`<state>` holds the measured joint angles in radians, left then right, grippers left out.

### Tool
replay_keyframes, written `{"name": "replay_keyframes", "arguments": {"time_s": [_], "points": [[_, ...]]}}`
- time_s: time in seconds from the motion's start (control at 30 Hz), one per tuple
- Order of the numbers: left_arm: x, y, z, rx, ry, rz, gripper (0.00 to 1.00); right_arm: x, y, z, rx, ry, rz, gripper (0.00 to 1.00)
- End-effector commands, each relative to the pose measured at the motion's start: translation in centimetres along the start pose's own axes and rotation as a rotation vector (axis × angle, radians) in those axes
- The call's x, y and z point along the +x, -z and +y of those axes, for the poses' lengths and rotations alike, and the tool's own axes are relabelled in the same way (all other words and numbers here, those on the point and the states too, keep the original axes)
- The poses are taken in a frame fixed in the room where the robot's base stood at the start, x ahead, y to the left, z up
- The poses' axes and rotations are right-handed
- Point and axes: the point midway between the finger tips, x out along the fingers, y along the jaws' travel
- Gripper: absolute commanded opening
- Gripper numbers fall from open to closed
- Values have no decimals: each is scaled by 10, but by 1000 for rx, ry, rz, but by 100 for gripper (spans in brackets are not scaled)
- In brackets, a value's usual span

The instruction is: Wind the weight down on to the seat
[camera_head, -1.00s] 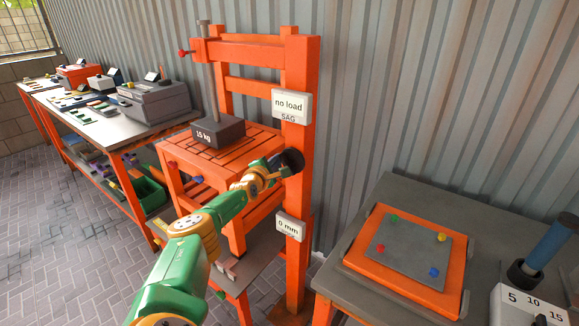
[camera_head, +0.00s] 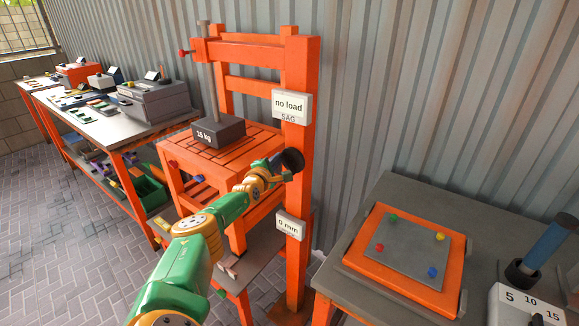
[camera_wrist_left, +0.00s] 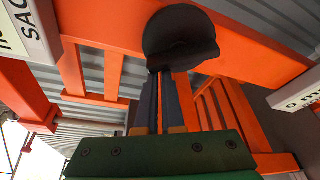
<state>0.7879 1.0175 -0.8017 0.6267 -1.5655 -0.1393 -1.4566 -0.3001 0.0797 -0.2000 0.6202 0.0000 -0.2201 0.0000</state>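The dark weight (camera_head: 218,132), marked 15 kg, hangs on a grey screw rod (camera_head: 210,75) from the orange frame. It is right at the slatted orange seat (camera_head: 250,145); I cannot tell whether it touches. A round black knob (camera_head: 293,160) sits on the orange post, beside the seat. My left gripper (camera_head: 279,167) is at this knob. In the left wrist view its narrow fingers are close together, their tips against the knob (camera_wrist_left: 180,35), which hides the exact grip. The upper sign (camera_head: 290,105) reads "no load", the lower (camera_head: 290,226) "0 mm". My right gripper is not in view.
A grey table (camera_head: 405,195) at right carries an orange tray (camera_head: 375,275) with a grey plate and colored pegs, and a blue-handled tool (camera_head: 545,250). A workbench with boxes (camera_head: 155,100) stands at left. The paved floor (camera_head: 60,225) between is clear.

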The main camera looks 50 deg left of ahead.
Motion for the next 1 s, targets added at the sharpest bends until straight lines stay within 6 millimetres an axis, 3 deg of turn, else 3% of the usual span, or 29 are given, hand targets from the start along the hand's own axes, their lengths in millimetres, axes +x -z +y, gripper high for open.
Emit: {"name": "replay_keyframes", "arguments": {"time_s": [1.0], "points": [[-1,-4,0,102,-32,-3,0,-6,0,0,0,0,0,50]]}}
